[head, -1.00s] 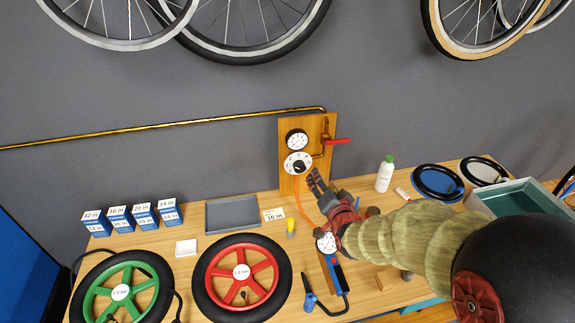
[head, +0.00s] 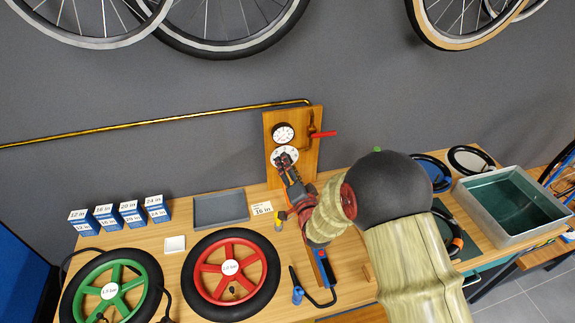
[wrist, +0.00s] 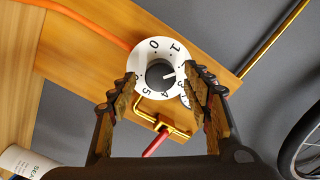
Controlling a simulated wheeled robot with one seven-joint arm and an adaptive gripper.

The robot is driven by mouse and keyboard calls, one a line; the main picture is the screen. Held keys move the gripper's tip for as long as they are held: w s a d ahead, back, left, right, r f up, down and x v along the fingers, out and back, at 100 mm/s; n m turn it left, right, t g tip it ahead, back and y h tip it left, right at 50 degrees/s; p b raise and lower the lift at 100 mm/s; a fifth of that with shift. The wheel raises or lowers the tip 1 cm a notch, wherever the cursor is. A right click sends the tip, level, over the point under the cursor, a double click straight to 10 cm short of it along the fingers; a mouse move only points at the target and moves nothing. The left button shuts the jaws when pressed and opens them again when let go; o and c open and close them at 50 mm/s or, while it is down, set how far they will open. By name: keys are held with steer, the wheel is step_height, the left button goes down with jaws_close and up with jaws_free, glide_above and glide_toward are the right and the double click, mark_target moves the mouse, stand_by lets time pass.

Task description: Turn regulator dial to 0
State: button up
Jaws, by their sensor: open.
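The regulator dial (wrist: 160,74) is a dark round knob on a white numbered plate. In the wrist view its white pointer line points right, away from the 0, towards a part of the scale that a finger partly covers. The 0 (wrist: 153,44) is at the plate's top. In the head view the dial plate (head: 279,152) is partly hidden behind my gripper (head: 285,160). My gripper is open in the wrist view (wrist: 160,82), with one finger on each side of the knob. I cannot tell whether either finger touches it.
The wooden board (head: 306,163) also carries a round gauge (head: 283,133) and a red lever (head: 323,134). A brass pipe (head: 150,124) runs along the wall. On the bench are a green wheel (head: 110,290), a red wheel (head: 229,267), a grey tray (head: 220,209) and a teal-lined basin (head: 512,203).

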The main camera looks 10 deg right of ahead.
steer(key=shift+w, duration=0.6)
steer(key=c, duration=0.3)
steer(key=c, duration=0.8)
steer(key=shift+c, duration=0.3)
